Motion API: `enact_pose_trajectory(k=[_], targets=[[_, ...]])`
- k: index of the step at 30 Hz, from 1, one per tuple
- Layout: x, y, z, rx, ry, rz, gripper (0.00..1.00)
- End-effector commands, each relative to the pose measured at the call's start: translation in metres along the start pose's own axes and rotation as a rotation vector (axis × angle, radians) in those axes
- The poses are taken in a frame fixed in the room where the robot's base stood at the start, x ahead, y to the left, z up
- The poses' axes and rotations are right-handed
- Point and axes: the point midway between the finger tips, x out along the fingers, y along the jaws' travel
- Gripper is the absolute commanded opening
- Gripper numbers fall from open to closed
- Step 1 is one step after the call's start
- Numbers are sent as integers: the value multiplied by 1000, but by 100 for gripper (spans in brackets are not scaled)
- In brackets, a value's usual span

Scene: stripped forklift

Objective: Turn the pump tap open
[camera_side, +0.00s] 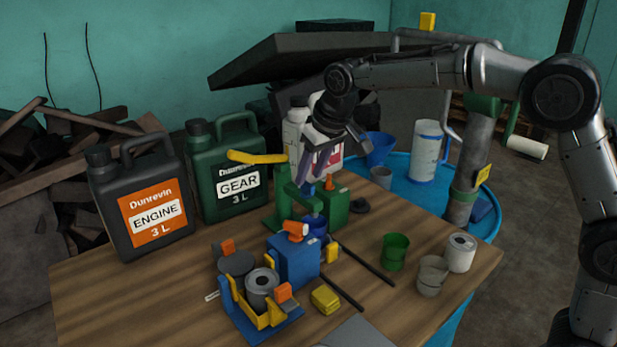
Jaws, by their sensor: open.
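A green pump (284,202) stands on the wooden table, with a long yellow lever (257,158) reaching left from its top. A small orange piece (329,182) sits on top of its green block, just below my gripper. Another orange handle (295,230) is on the blue box (292,262) in front. I cannot tell for sure which orange piece is the pump tap. My gripper (318,172) points down over the pump, open, its fingers apart. Whether it touches anything is not clear. The gripper and a white bottle crowd the area behind the pump.
A black engine-oil can (139,198) and a green gear-oil can (228,170) stand at the left. A green cup (395,252), a grey cup (432,276) and a white can (460,253) stand right. Dark rods (362,277) lie in front. A blue drum (487,222) is behind.

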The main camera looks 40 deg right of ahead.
Motion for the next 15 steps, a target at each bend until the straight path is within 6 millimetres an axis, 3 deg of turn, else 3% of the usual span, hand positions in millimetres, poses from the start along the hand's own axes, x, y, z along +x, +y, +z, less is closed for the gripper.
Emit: enact_pose_trajectory(k=[9, 15], targets=[[-71, 0, -1, -1, 6, -1, 45], [-101, 0, -1, -1, 3, -1, 45]])
